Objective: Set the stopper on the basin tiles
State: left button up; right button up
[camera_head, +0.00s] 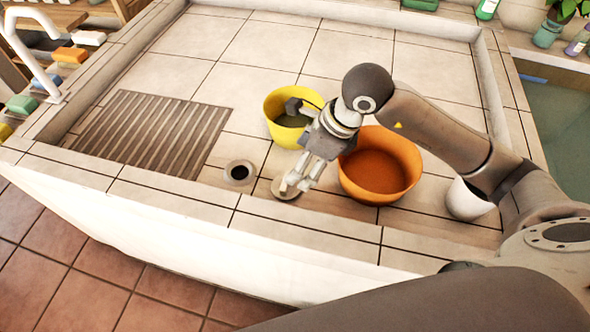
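The stopper (284,194) is a flat, round, brownish disc. It appears to lie on the basin tiles (270,50), just right of the round drain hole (239,172) and left of the orange bowl. My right gripper (297,184) reaches down over the stopper, with its fingertips at the disc's top and right side. The fingers hide part of the stopper, and I cannot tell whether they are closed on it or only around it. My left gripper is out of view.
A yellow bowl (285,133) stands behind my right gripper, and an orange bowl (378,168) close to its right. A white cup (467,201) is further right. A ribbed drainboard (150,130) lies left. The front rim (300,225) is low; back tiles are clear.

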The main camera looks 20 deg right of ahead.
jog(key=shift+v, duration=1.25)
